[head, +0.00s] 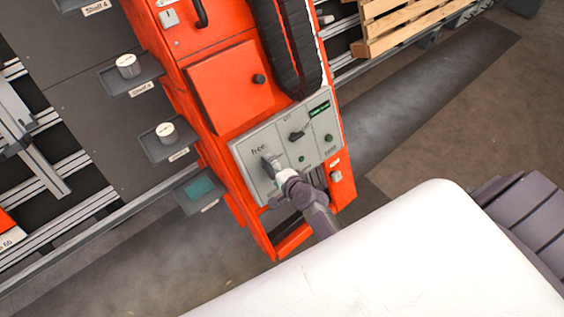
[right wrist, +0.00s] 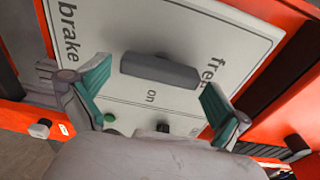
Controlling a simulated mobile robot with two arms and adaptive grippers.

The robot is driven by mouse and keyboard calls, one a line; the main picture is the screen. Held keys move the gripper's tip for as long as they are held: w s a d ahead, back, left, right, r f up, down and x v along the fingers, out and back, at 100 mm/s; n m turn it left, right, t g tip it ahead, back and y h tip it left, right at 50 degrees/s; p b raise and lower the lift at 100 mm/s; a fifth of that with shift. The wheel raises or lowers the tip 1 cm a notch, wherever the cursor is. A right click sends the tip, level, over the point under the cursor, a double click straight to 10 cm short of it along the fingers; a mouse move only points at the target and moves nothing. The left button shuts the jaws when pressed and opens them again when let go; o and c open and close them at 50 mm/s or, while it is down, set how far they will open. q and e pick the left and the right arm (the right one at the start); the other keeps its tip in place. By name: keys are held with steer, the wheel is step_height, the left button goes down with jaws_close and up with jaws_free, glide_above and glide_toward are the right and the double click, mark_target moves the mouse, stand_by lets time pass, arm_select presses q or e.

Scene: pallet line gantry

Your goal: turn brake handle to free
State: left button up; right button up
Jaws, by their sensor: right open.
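The brake handle (right wrist: 160,70) is a short dark grey bar on a light grey control panel (head: 252,178). The panel is on the front of an orange cabinet. In the right wrist view the bar lies nearly level across the picture, between the printed words "brake" at left and "free" at right. My right gripper (right wrist: 156,80) is open, with one teal-padded finger off each end of the bar and gaps visible. In the head view the right gripper (head: 281,176) is at the panel and partly covers the handle and lettering. My left gripper is out of view.
The panel also carries a dark knob (head: 297,134), a green display (head: 320,109) and small green buttons. Small shelves with white cylinders (head: 127,66) stick out left of the orange cabinet (head: 215,85). Black ribbed hoses hang above the panel. A wooden pallet (head: 405,25) lies at the back.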

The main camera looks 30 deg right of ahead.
steer(key=v, duration=1)
steer(key=shift+s+r, duration=0.2)
steer(key=shift+s, duration=0.15)
steer(key=shift+d, duration=0.1)
steer(key=s+a+f+n+g, duration=0.2)
steer(key=s+f+n+g, duration=0.15)
steer(key=s+f, duration=0.45)
steer(key=s+a+f+n+g, duration=0.25)
steer(key=s+f+n, duration=0.2)
steer(key=f, duration=0.85)
steer(key=s+d+f+n+g, duration=0.1)
steer(key=s+f+n, duration=0.2)
steer(key=s, duration=0.4)
steer(key=s+d+f+n+g, duration=0.1)
steer(key=s+f+n, duration=0.3)
steer(key=s, duration=0.4)
steer(key=s+d+f+n+g+h, duration=0.1)
steer(key=s+d+f+n+g, duration=0.1)
steer(key=s+f, duration=0.4)
steer(key=shift+s+n+g, duration=0.7)
steer(key=shift+s+n, duration=0.4)
steer(key=shift+s, duration=0.05)
